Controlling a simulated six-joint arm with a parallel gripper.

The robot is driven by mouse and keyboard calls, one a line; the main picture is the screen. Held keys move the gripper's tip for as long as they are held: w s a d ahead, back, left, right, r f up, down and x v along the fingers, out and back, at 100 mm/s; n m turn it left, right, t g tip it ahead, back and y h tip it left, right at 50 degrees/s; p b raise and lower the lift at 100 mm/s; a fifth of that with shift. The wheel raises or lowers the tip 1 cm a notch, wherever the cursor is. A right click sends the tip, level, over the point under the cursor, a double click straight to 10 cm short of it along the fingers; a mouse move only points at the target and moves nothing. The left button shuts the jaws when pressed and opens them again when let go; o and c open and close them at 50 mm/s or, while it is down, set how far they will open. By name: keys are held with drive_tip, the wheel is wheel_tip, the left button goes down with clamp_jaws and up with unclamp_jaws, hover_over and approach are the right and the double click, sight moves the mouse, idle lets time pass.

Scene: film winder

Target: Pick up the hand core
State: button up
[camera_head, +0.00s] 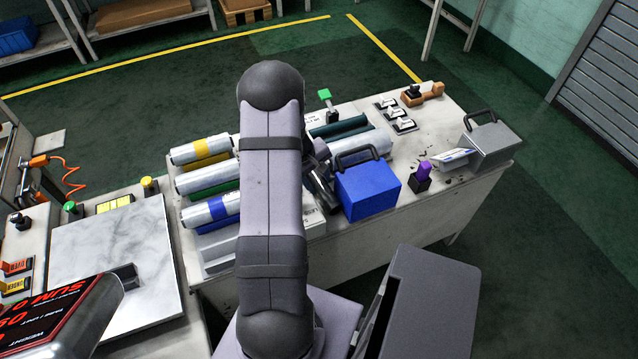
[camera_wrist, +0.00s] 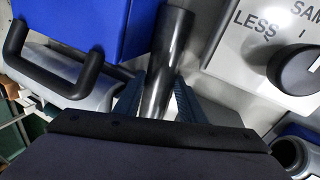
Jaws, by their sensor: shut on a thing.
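The hand core, a dark glossy tube (camera_wrist: 167,60), shows in the wrist view between the two fingers of my gripper (camera_wrist: 159,97). My gripper is shut on it, with the fingers on either side of the tube. The tube's wider far end extends up past the fingertips. I cannot tell whether it is clear of the surface below. In the head view, my arm hides most of the gripper and the tube, just left of the blue box (camera_head: 368,192).
The blue box's black handle (camera_wrist: 52,62) is close left of my gripper in the wrist view. A white panel with a dark knob (camera_wrist: 296,70) is close right. Wrapped rolls (camera_head: 207,183) lie left of my arm. A purple-topped item (camera_head: 423,172) and grey box (camera_head: 490,146) stand right.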

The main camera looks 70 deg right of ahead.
sight(317, 182)
drive_tip(key=shift+r, duration=0.1)
wheel_tip(317, 182, up, 18)
drive_tip(key=shift+f, duration=0.1)
clamp_jaws()
idle(0.4)
idle(0.8)
drive_tip(key=w+a+f+n+t+p, duration=0.1)
drive_tip(key=w+a+n+p, duration=0.15)
drive_tip(key=w+a, duration=0.45)
drive_tip(key=w+a+f+n+t+p, duration=0.1)
drive_tip(key=w+a+n, duration=0.2)
drive_tip(key=w, duration=0.9)
drive_tip(key=w+a+f+n+p, duration=0.1)
drive_tip(key=w+a+n, duration=0.2)
drive_tip(key=w+a, duration=0.45)
drive_tip(key=w+a+f+n+t+p, duration=0.1)
drive_tip(key=w+a, duration=0.3)
drive_tip(key=a, duration=0.6)
drive_tip(key=w+a+f+n+p, duration=0.1)
drive_tip(key=w+a+n, duration=0.3)
drive_tip(key=a, duration=0.7)
drive_tip(key=w+a+f+n+t+p, duration=0.1)
drive_tip(key=w+a, duration=0.4)
drive_tip(key=a, duration=0.5)
drive_tip(key=shift+a+f+n+t+y+p, duration=0.4)
drive_tip(key=shift+f+n, duration=0.2)
drive_tip(key=shift+n, duration=0.35)
drive_tip(key=shift+f, duration=0.1)
